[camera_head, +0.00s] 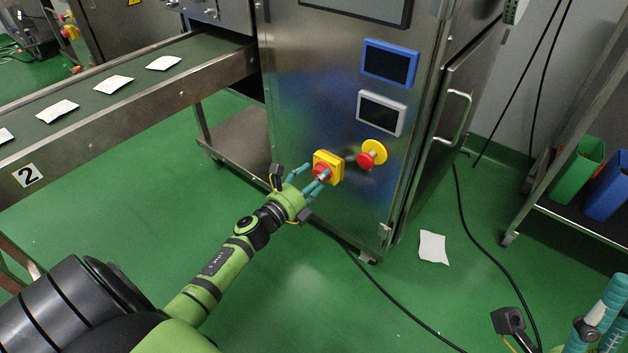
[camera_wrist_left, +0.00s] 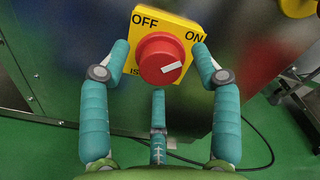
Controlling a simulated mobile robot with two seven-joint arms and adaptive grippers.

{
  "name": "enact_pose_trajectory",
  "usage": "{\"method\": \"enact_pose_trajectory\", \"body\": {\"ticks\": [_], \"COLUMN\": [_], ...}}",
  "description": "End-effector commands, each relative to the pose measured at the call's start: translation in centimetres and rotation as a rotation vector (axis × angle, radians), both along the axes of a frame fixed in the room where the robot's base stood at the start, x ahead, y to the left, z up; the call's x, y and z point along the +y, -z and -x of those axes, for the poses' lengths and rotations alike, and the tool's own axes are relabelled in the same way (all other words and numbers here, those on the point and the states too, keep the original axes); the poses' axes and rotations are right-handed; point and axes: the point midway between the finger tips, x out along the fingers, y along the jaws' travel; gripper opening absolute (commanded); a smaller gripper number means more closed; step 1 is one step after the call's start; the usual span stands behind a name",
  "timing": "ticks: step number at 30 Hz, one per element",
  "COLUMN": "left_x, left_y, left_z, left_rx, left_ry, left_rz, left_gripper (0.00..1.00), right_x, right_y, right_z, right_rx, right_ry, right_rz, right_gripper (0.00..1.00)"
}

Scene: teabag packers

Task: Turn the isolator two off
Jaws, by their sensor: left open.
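The isolator is a yellow plate (camera_wrist_left: 150,20) with a red round knob (camera_wrist_left: 161,58) on the steel cabinet front. The plate reads OFF at upper left and ON at upper right. The knob's white mark points right and slightly up, toward the ON side. The rest of the lettering, starting "IS", is hidden by the knob. My left gripper (camera_head: 314,172) is open in front of the isolator (camera_head: 329,160). In the left wrist view, two teal fingers stand either side of the knob and a third is below it; contact is unclear. My right gripper (camera_head: 603,312) shows only partly at the lower right.
A red button on a yellow disc (camera_head: 372,154) sits right of the isolator. Blue-framed (camera_head: 390,63) and white-framed (camera_head: 381,113) screens are above. A conveyor marked 2 (camera_head: 28,175) carries teabag packets at left. A cable and paper (camera_head: 433,248) lie on the green floor.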

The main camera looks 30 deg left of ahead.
Motion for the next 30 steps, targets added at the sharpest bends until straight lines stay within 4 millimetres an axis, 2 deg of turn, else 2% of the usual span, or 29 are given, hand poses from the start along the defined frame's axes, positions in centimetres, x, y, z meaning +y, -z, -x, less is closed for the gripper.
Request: {"method": "enact_pose_trajectory", "body": {"ticks": [6,7,9,11,23,30], "left_x": [0.00,-0.01,-0.02,-0.02,0.04,0.08], "left_y": [0.01,0.02,0.03,0.03,-0.11,-0.23], "left_z": [-0.05,-0.04,-0.03,-0.03,-0.06,-0.11], "left_rx": [0.001,0.001,0.001,0.001,0.003,0.014], "left_ry": [0.000,0.000,0.000,0.000,-0.001,-0.003], "left_rz": [0.001,0.001,0.001,0.001,0.041,0.179], "left_gripper": [0.63,0.55,0.27,0.07,0.07,0.07], "right_x": [-0.02,-0.02,-0.02,-0.02,0.06,0.51], "right_y": [-0.02,-0.01,-0.01,-0.01,-0.20,-0.59], "right_z": [0.01,0.00,0.00,0.00,-0.13,-0.66], "right_rx": [-0.001,-0.001,-0.001,-0.001,0.005,0.043], "right_ry": [0.000,0.000,0.000,0.000,0.001,0.003], "right_rz": [0.000,0.000,0.000,0.000,0.004,0.023], "right_gripper": [0.40,0.40,0.40,0.40,0.40,0.40]}}
